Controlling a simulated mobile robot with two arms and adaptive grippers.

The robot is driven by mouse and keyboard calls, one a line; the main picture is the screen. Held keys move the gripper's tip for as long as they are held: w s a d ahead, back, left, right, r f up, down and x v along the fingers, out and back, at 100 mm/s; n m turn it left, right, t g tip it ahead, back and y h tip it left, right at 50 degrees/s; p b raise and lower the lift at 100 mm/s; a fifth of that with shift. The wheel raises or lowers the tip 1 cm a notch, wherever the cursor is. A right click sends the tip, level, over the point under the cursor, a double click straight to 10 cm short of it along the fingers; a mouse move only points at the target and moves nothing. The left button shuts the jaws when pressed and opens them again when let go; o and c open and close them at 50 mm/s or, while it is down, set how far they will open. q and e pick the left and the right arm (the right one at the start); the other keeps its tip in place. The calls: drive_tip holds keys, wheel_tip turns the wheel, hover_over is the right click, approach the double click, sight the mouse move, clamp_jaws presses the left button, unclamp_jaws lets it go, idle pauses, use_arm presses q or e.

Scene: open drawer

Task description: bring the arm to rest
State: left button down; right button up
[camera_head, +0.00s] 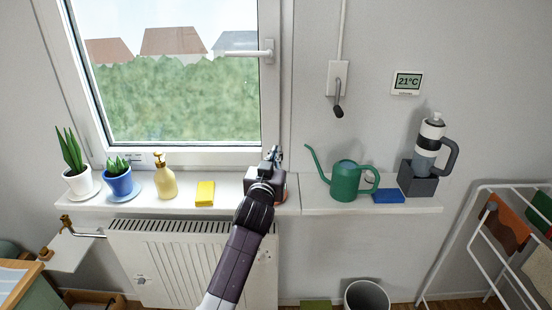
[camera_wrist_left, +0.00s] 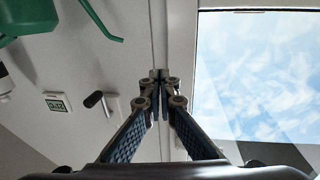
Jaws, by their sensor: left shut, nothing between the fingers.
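My left gripper (camera_head: 275,157) is raised at the window sill (camera_head: 320,208), in front of the wall just right of the window. In the left wrist view its two fingers (camera_wrist_left: 159,82) meet at the tips, shut with nothing between them. My arm reaches up to it from the bottom of the head view, crossing the radiator (camera_head: 180,260). My right gripper does not show.
The sill holds two potted plants (camera_head: 119,184), a yellow soap bottle (camera_head: 165,182), a yellow sponge (camera_head: 205,194), a green watering can (camera_head: 345,184), a blue cloth (camera_head: 388,196) and a flask (camera_head: 428,150). A drying rack (camera_head: 470,235) stands right. Something reddish behind my gripper is mostly hidden.

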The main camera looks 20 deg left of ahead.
use_arm(q)
drive_tip(key=s+a+f+g, duration=0.2)
drive_tip(key=s+f+g, duration=0.5)
drive_tip(key=s+f, duration=1.5)
drive_tip(key=s+d+f+m+g+h, duration=0.15)
drive_tip(key=s+f+g, duration=0.25)
drive_tip(key=s, duration=1)
drive_tip(key=s+d+f+m+g+h, duration=0.1)
drive_tip(key=s+f+m+g, duration=0.2)
drive_tip(key=s, duration=1)
wheel_tip(320, 180, down, 28)
drive_tip(key=s+n+g, duration=0.1)
drive_tip(key=s+g, duration=0.1)
drive_tip(key=s+a+f+g, duration=0.1)
drive_tip(key=s+a+f, duration=0.2)
drive_tip(key=s+f, duration=1.1)
drive_tip(key=shift+s+a+f+y, duration=0.15)
drive_tip(key=shift+s+f+y, duration=0.2)
drive_tip(key=shift+s, duration=1)
drive_tip(key=c, duration=2.6)
unclamp_jaws()
drive_tip(key=shift+c, duration=0.2)
